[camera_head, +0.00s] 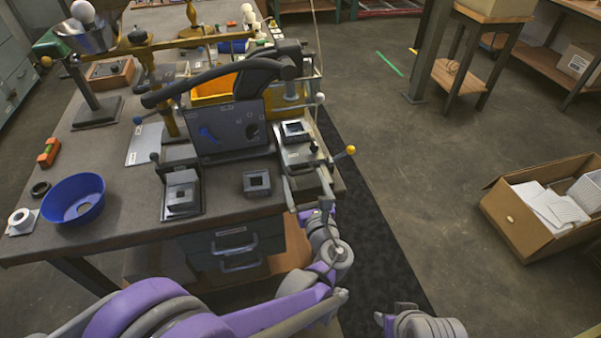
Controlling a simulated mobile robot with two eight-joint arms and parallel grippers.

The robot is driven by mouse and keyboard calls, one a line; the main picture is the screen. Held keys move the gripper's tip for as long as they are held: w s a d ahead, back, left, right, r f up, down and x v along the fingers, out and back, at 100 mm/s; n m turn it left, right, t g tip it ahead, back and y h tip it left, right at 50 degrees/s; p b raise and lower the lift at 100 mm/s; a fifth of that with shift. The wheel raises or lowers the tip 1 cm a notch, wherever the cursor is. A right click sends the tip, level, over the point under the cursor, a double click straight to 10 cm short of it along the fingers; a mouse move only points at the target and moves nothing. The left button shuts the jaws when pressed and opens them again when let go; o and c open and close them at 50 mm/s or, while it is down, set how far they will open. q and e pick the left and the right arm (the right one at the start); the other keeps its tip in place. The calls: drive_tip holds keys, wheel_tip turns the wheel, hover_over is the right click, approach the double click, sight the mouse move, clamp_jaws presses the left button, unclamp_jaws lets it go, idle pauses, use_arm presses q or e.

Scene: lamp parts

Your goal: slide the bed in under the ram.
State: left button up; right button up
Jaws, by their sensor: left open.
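The bed (303,156) is a light grey slide plate at the table's right edge. A dark square block with an opening (295,130) sits on its far part. The press stands behind it, with a grey upright (291,91) and a black arched arm above; I cannot clearly make out the ram's lower end. The bed's front part sticks out toward me, clear of the black arm. My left gripper (318,213) is open at the bed's near end; whether it touches the bed is unclear. My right gripper (392,314) is low in the picture, away from the table.
A lever with a yellow knob (350,150) juts out right of the bed. A dark panel (228,128), a square block (257,183) and another block on a stand (182,190) are to its left. A blue bowl (73,199) is farther left. An open carton (535,223) stands on the floor.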

use_arm(q)
drive_tip(key=v, duration=0.7)
drive_tip(key=shift+s, duration=0.35)
drive_tip(key=shift+w, duration=0.1)
